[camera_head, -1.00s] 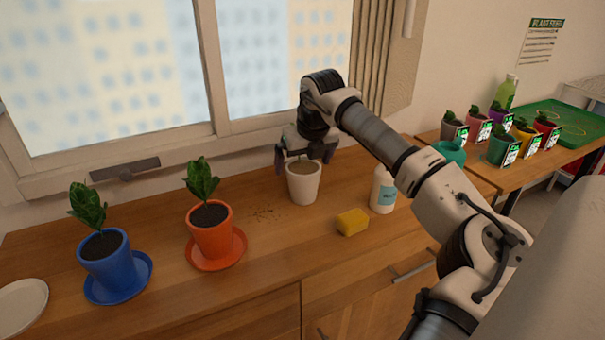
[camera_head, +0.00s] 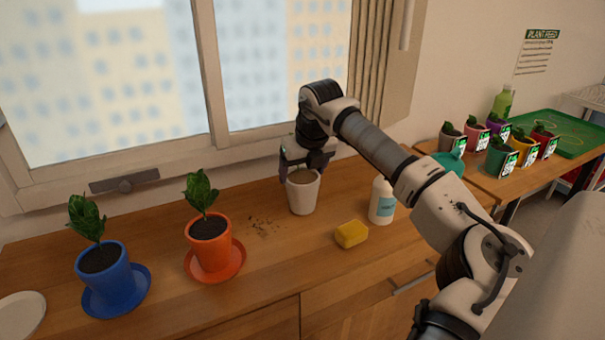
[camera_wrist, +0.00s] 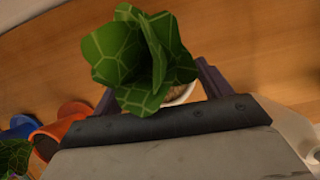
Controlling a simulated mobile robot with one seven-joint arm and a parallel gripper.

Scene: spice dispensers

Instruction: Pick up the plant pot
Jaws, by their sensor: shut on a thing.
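A white plant pot (camera_head: 303,196) with brown soil stands upright on the wooden counter below the window. My gripper (camera_head: 302,170) is at its rim from above and shut on it, one finger on each side. In the wrist view, green leaves (camera_wrist: 132,62) fill the space between the fingers (camera_wrist: 157,92), and a bit of the pot's pale rim (camera_wrist: 181,94) shows behind them. In the head view no leaves show above this pot; my gripper covers that spot. The pot appears to rest on the counter.
An orange pot (camera_head: 211,250) and a blue pot (camera_head: 104,272), both with plants, stand on saucers to the left. A yellow sponge (camera_head: 351,234) and a white bottle (camera_head: 382,202) are to the right. Spilled soil (camera_head: 263,226) lies left of the white pot.

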